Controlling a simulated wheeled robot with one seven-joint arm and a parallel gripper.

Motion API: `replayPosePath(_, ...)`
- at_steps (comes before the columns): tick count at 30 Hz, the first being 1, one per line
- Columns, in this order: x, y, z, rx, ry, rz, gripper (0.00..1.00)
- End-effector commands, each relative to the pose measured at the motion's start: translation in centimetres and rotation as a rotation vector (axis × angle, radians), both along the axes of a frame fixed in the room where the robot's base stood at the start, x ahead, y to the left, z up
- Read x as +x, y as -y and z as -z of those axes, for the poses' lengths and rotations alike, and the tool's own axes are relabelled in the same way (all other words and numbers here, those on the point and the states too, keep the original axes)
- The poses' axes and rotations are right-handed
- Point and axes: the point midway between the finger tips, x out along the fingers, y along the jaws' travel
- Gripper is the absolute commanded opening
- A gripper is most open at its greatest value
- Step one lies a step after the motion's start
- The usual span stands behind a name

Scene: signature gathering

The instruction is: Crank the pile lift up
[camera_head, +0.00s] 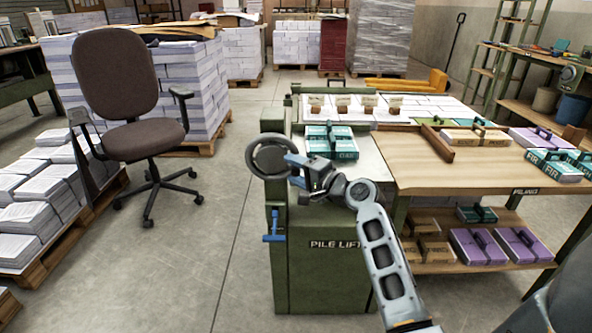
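The pile lift (318,270) is a green cabinet marked "PILE LIFT", standing at the left end of the wooden bench. A dark grey handwheel (256,147) is mounted at its upper left front. A blue T-shaped handle (273,238) sits lower on the cabinet's left side, below the wheel. My gripper (291,170) is at the right side of the handwheel, its fingers pointing left toward the rim. Whether the fingers touch or enclose the rim cannot be told. My arm comes up from the bottom right and hides part of the cabinet front.
Teal packs (331,143) lie on the lift's top. The wooden bench (430,170) on the right carries several packs, with more on its lower shelf (450,262). A brown office chair (120,95) and paper stacks (35,195) stand left. The floor (200,250) left of the lift is clear.

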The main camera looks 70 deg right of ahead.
Motion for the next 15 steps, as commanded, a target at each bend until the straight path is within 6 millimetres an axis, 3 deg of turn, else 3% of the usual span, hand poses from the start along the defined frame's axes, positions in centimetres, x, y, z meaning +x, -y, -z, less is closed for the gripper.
replayPosePath(8, -0.9, -0.2, -0.1, -0.001, 0.0, 0.003, 0.51)
replayPosePath(15, -4.4, -1.7, -0.4, 0.0, -0.001, 0.002, 0.51)
